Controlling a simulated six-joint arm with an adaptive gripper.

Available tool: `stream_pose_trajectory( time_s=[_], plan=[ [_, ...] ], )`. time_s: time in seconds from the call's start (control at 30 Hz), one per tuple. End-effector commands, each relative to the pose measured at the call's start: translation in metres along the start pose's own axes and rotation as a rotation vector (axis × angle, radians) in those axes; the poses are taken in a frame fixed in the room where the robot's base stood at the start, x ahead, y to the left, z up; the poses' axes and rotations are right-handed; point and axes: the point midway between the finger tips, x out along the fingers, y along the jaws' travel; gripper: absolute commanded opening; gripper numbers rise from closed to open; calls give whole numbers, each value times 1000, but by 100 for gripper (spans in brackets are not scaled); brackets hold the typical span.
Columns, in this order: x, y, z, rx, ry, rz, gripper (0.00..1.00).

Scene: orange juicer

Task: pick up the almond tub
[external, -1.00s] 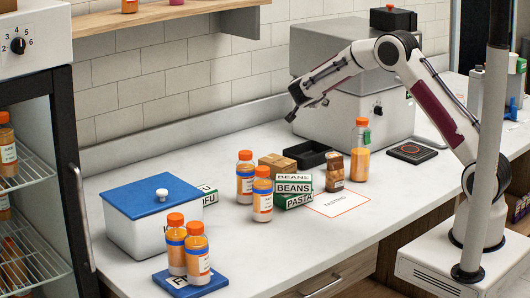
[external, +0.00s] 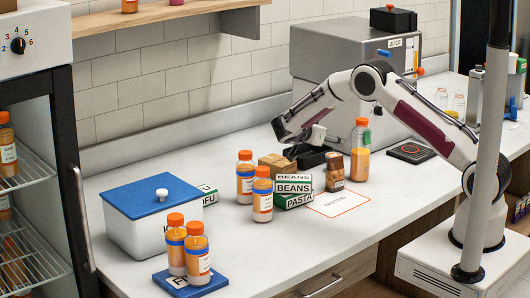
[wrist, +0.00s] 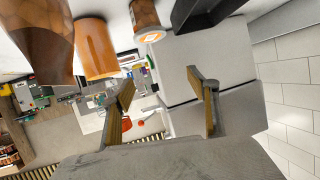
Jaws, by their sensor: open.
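A small brown tub (external: 334,172), likely the almond tub, stands on the white counter just behind the tasting mat; its label is too small to read. Brown and orange containers show at the top of that view, one with a pale end (wrist: 150,36); I cannot tell which is the tub.
A tall orange juice bottle (external: 360,152) stands right of the tub. Bean and pasta boxes (external: 293,186), a cardboard box (external: 276,163) and juice bottles (external: 262,200) stand to its left. The grey juicer (external: 345,75) is behind. The tasting mat (external: 338,203) is clear.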

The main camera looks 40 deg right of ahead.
Motion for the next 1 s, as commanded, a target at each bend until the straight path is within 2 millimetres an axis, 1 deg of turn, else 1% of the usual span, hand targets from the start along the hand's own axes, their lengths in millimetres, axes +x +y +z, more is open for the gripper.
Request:
stream_pose_trajectory(
  time_s=[0.13,0.23,0.5,0.63,0.73,1.0],
  plan=[
    [2,0,4,-1,0,0,59],
    [5,1,11,-2,0,0,59],
    [17,4,40,-2,0,0,59],
    [21,4,50,-2,0,-1,59],
    [22,4,53,-1,0,-1,59],
    [22,4,54,0,0,-1,59]
  ],
)
